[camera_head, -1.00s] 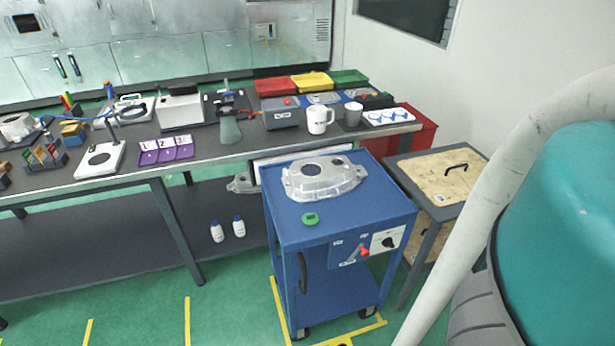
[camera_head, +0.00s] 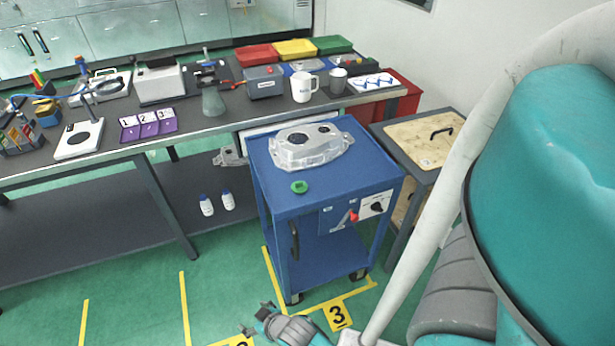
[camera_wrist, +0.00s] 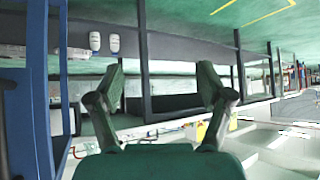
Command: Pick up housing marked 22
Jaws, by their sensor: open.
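A silver aluminium housing (camera_head: 312,150) lies on top of the blue cart (camera_head: 300,204) in the head view. No number can be read on it. Part of another grey casting (camera_head: 229,157) shows on the shelf under the bench, left of the cart. My gripper (camera_wrist: 162,85) is open and empty in the wrist view, its two fingers spread apart. That view looks sideways or upside down towards the bench frame and floor. In the head view a part of my arm shows at the bottom centre, in front of and below the cart, away from both castings.
A green round piece (camera_head: 299,187) lies on the cart near its front left. A long dark bench (camera_head: 100,160) with tools, a purple tray (camera_head: 148,124) and a white mug (camera_head: 305,88) stands behind. A wooden-topped cabinet (camera_head: 425,137) is at right. The green floor in front is open.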

